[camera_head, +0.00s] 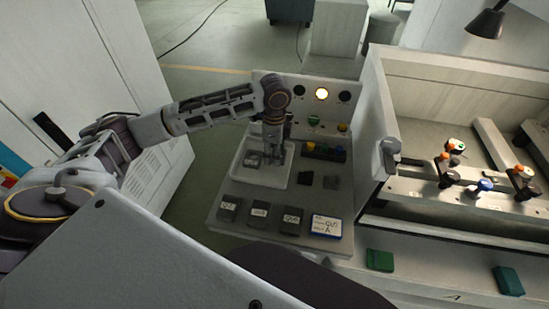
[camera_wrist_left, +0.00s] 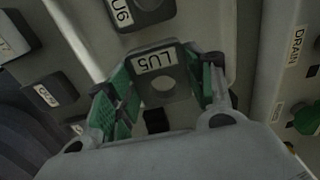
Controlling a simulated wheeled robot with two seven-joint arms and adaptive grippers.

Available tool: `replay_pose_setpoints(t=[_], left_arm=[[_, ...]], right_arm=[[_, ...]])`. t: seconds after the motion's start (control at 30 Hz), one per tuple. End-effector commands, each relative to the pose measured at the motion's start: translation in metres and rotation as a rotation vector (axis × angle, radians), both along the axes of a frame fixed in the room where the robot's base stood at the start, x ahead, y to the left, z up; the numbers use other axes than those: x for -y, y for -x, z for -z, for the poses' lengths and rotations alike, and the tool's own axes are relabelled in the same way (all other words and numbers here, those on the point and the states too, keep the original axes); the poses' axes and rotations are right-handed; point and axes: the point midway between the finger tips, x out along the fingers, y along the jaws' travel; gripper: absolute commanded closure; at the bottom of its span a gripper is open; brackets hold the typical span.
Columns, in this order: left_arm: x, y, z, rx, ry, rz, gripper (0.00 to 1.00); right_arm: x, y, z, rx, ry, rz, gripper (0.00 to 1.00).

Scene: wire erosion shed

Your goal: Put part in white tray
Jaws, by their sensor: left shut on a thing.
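The white tray (camera_head: 285,180) stands on the grey bench in front of a panel in the head view. My left gripper (camera_head: 276,158) points down over the tray's right-hand part. In the left wrist view my left gripper (camera_wrist_left: 160,95) has its green-padded fingers shut on a dark grey part (camera_wrist_left: 158,68) with a round hole and a label reading LU5. Another dark part (camera_head: 253,160) is in the tray; a similar one, labelled U6, shows in the left wrist view (camera_wrist_left: 148,8). Whether the held part touches the tray floor, I cannot tell. My right gripper is not in view.
A panel with a lit lamp (camera_head: 321,94) stands behind; a machine basin (camera_head: 450,215) is at right.

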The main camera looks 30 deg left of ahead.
Motion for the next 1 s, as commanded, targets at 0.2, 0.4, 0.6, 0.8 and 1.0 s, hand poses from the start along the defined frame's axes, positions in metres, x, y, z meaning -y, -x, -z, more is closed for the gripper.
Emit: replay_pose_setpoints(t=[0.2,0.4,0.6,0.8,1.0], left_arm=[[0.0,0.0,0.025,0.001,0.001,0.0,0.88],[0.0,0.0,0.033,0.002,0.001,0.0,0.88],[0.0,0.0,0.033,0.002,0.001,0.0,0.88],[0.0,0.0,0.036,0.0,0.001,0.0,0.44],[0.0,0.0,0.036,0.0,0.0,0.0,0.25]], right_arm=[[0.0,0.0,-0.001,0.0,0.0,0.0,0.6],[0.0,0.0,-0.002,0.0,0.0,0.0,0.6],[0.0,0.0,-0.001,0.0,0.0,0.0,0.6],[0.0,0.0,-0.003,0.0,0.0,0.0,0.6],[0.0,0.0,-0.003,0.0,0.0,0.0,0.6]])
